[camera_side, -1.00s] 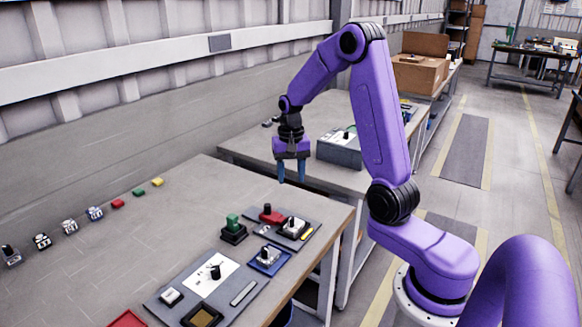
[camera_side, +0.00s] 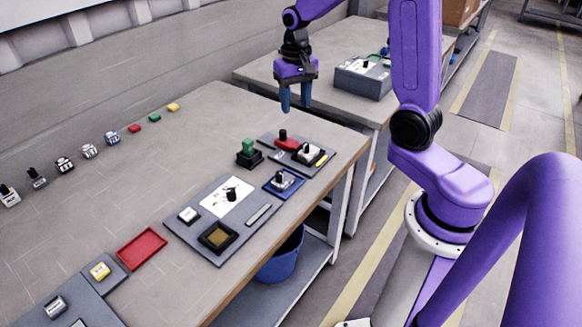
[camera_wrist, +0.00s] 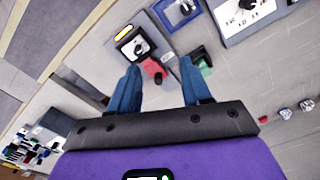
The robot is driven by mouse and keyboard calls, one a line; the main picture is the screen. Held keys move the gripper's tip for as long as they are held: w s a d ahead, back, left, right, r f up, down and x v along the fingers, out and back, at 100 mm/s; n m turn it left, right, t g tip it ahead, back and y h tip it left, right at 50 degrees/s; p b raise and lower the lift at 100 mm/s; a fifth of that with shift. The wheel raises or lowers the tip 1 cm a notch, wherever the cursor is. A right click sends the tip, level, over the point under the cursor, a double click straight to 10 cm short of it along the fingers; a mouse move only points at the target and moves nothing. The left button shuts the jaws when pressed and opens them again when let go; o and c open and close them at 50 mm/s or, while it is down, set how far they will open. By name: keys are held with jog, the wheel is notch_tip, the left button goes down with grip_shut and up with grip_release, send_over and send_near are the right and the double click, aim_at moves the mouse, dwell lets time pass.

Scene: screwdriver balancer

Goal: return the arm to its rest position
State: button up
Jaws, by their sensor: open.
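My gripper (camera_side: 295,97) is purple with two blue fingers and hangs fingers-down above the far end of the near table (camera_side: 120,195). Its fingers are apart with nothing between them. In the wrist view my gripper (camera_wrist: 160,88) also shows spread, empty fingers. Beyond the fingertips in that view are a red piece (camera_wrist: 153,68) and a green block on a black base (camera_wrist: 198,68). In the side view, these sit on the table below and in front of my gripper, clear of it.
A grey board with a white plate (camera_side: 226,197), a blue-framed fixture (camera_side: 283,183) and a red tray (camera_side: 142,248) lie on the near table. Several small coloured blocks line the wall side. A grey box (camera_side: 363,77) stands on the farther table. A blue bin (camera_side: 280,258) is underneath.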

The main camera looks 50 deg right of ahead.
jog(key=s+a+r+n, duration=0.2)
jog(key=s+a+n, duration=0.7)
jog(key=s+a, duration=0.15)
jog(key=s+a+n, duration=0.3)
jog(key=s+n, duration=0.5)
jog(key=s, duration=0.7)
jog(key=shift+s+f+n, duration=0.15)
jog(key=shift+n, duration=0.25)
jog(key=shift+a, duration=0.1)
